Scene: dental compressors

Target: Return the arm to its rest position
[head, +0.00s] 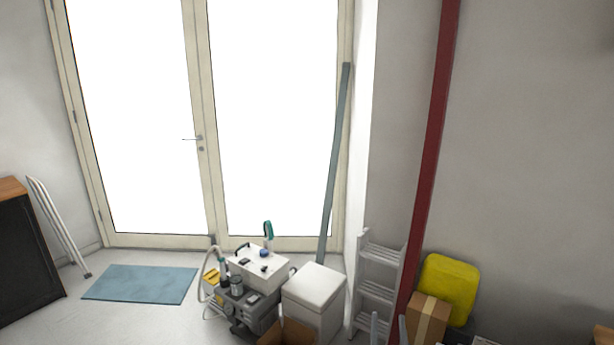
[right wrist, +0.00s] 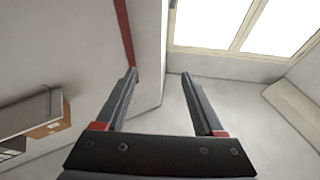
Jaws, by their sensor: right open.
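My right gripper (right wrist: 160,74) is open in the right wrist view. Its two dark fingers, with red parts at their bases, are spread apart with nothing between them. Beyond them are bare floor and wall. In the head view, what look like the tips of my right gripper (head: 388,319) show at the bottom edge, in front of the step ladder and the red post. The rest of that arm is out of the picture. My left gripper and left arm are not in view.
A dental compressor cart (head: 245,294), a white box-shaped unit (head: 315,290) and an open cardboard box (head: 287,332) stand near the bottom middle. A step ladder (head: 379,270), red post (head: 430,150), yellow case (head: 450,287) and carton (head: 427,318) are at right. Floor around the blue mat (head: 140,283) is clear.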

